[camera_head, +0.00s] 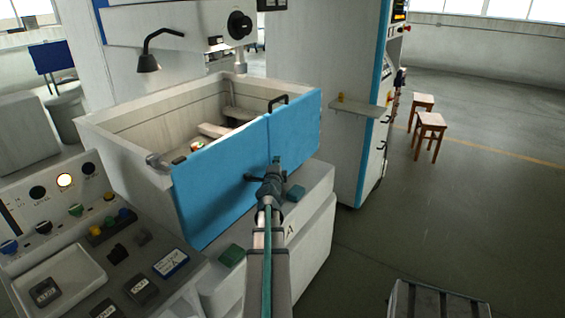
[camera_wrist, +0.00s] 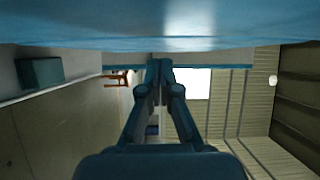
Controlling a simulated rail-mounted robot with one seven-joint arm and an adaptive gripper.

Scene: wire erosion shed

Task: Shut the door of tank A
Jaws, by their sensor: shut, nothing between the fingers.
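Tank A (camera_head: 120,135) is a pale open-topped box with a blue front of two panels, a left panel (camera_head: 215,185) and a right panel (camera_head: 297,125). The panels meet at a seam and look nearly in line; I cannot tell whether a small gap remains. A black handle (camera_head: 278,102) stands at the top near the seam. My gripper (camera_head: 275,163) is shut and empty, in front of the blue front near the seam. In the wrist view, the blue door surface (camera_wrist: 160,35) fills the top, close beside my gripper (camera_wrist: 158,65). Contact is unclear.
A control panel (camera_head: 70,200) with knobs and buttons stands at the left. A tall cabinet (camera_head: 350,150) stands behind, with wooden stools (camera_head: 430,125) on open floor at the right.

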